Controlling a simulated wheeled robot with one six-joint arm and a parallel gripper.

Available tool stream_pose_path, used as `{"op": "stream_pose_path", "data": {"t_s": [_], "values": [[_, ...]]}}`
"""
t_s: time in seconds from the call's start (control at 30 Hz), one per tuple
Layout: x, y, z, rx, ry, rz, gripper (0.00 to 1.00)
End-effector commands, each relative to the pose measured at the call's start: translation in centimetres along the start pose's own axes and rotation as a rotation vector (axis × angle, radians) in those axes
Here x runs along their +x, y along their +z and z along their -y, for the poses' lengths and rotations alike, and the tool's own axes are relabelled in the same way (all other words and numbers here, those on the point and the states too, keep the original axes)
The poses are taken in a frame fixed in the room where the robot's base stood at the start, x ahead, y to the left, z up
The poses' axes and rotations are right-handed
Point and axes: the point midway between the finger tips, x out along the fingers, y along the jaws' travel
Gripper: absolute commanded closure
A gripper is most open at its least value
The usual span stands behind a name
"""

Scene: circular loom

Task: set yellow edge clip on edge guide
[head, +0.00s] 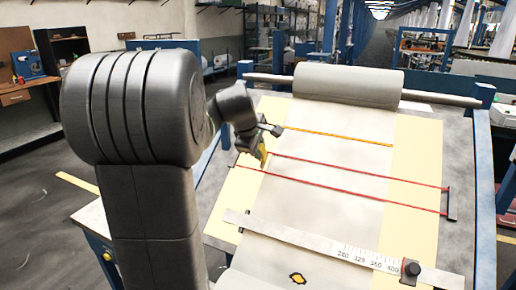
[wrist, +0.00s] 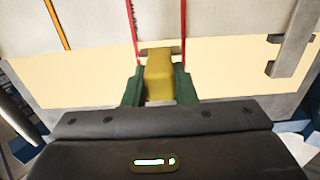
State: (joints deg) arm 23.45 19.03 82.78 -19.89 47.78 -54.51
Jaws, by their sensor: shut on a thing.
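My gripper (wrist: 159,88) is shut on the yellow edge clip (wrist: 160,72), held between its two green fingers. In the head view my gripper (head: 258,146) is at the left edge of the cloth, and the clip (head: 263,153) shows as a small yellow piece there. The edge guide appears to be the pair of red lines (head: 345,188), joined at the right by a dark bar (head: 450,204). In the wrist view, the clip's far end overlaps a short brown-grey bar (wrist: 148,51) between the red lines (wrist: 183,30). I cannot tell whether they touch.
Grey cloth (head: 330,155) lies over a cream-bordered table, with a roll (head: 348,85) at the back. An orange line (head: 340,136) crosses behind the red lines. A ruler bar (head: 330,248) with a dark knob (head: 411,268) crosses in front. A dark-yellow mark (head: 297,278) is near the front.

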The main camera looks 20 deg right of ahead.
Motion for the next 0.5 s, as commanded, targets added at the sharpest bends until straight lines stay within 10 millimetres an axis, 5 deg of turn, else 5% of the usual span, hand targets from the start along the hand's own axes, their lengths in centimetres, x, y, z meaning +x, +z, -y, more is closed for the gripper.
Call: {"op": "stream_pose_path", "data": {"t_s": [0.5], "values": [[0.75, -0.01, 0.04, 0.000, -0.001, 0.000, 1.00]]}}
